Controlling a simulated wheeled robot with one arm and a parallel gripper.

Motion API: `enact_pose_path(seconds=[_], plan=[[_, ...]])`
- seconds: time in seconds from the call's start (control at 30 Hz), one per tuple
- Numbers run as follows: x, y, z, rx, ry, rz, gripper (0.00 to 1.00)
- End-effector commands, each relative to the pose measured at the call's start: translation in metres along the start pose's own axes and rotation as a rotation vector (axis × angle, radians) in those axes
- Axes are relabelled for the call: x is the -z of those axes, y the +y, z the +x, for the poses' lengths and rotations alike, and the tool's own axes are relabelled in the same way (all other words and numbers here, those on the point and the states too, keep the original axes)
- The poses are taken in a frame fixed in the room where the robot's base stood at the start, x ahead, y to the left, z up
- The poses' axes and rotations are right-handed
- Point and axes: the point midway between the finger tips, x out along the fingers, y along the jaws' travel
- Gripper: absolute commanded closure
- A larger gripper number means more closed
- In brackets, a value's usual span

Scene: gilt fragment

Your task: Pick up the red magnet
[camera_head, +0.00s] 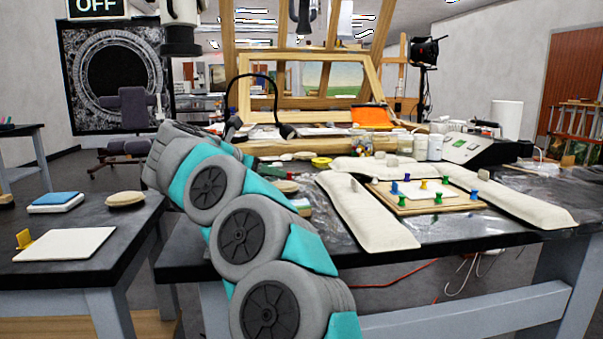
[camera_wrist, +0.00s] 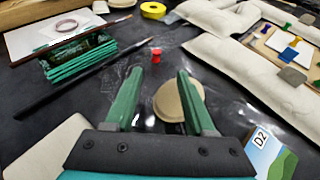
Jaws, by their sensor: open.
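The red magnet (camera_wrist: 156,55) is a small pin-shaped piece. It appears upright on the dark tabletop in the wrist view, just beyond my gripper's fingertips. My gripper (camera_wrist: 169,73) is open, with two green fingers apart and nothing between their tips. In the head view my arm hides much of that part of the table, and I cannot make out the magnet there.
A round beige pad (camera_wrist: 178,98) lies under and beside the right finger. A green bundle (camera_wrist: 78,57) and a dark rod (camera_wrist: 75,92) lie left. White cushions (camera_wrist: 262,75) surround a board (camera_head: 398,207) with several coloured magnets. A yellow tape roll (camera_wrist: 153,10) is farther back.

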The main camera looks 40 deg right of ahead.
Motion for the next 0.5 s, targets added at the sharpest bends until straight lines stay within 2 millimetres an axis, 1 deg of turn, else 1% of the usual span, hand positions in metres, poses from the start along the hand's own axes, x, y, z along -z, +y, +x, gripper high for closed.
enact_pose_path(seconds=[0.2, 0.37, 0.5], plan=[[0.000, -0.001, 0.022, 0.006, 0.002, -0.001, 0.45], [0.000, 0.002, 0.033, 0.005, 0.000, -0.002, 0.45], [-0.002, 0.005, 0.051, 0.004, -0.001, -0.002, 0.45]])
